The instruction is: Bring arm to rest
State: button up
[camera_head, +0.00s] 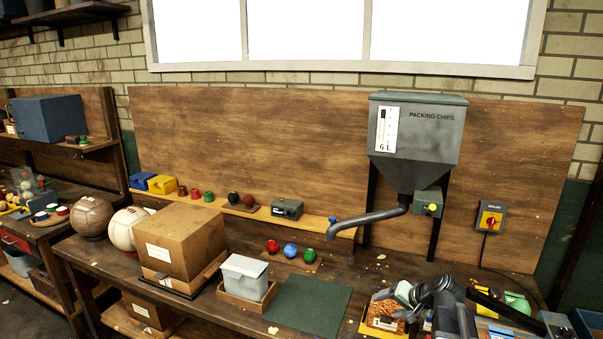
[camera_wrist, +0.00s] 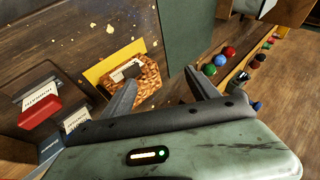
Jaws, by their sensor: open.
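My gripper (camera_head: 394,305) is over the right part of the workbench, low in the head view. In the wrist view my gripper (camera_wrist: 160,77) has its two dark fingers spread wide with nothing between them. A brown, woven-looking square item (camera_wrist: 147,72) on a yellow sheet (camera_wrist: 103,70) lies below and beyond the fingers. The same brown item (camera_head: 384,318) is partly hidden by my arm in the head view. I cannot tell how high the fingers are above it.
A green mat (camera_head: 310,305) lies left of my gripper, with a grey lidded box (camera_head: 244,278) beside it. Red, blue and green balls (camera_head: 290,250) sit behind the mat. A packing chips hopper (camera_head: 415,140) with a bent spout stands behind. Two leather balls (camera_head: 92,217) stand far left.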

jog(key=s+a+f+n+g+h, duration=0.2)
jog(key=s+a+f+n+g, duration=0.15)
jog(key=s+a, duration=0.35)
jog(key=s+a+f+n+g+h, duration=0.25)
jog(key=s+a+g, duration=0.2)
jog(key=s, duration=0.55)
notch_tip(320, 180, down, 10)
jog(key=w+t+b, duration=0.1)
jog(key=b, duration=0.9)
jog(key=shift+w, duration=0.2)
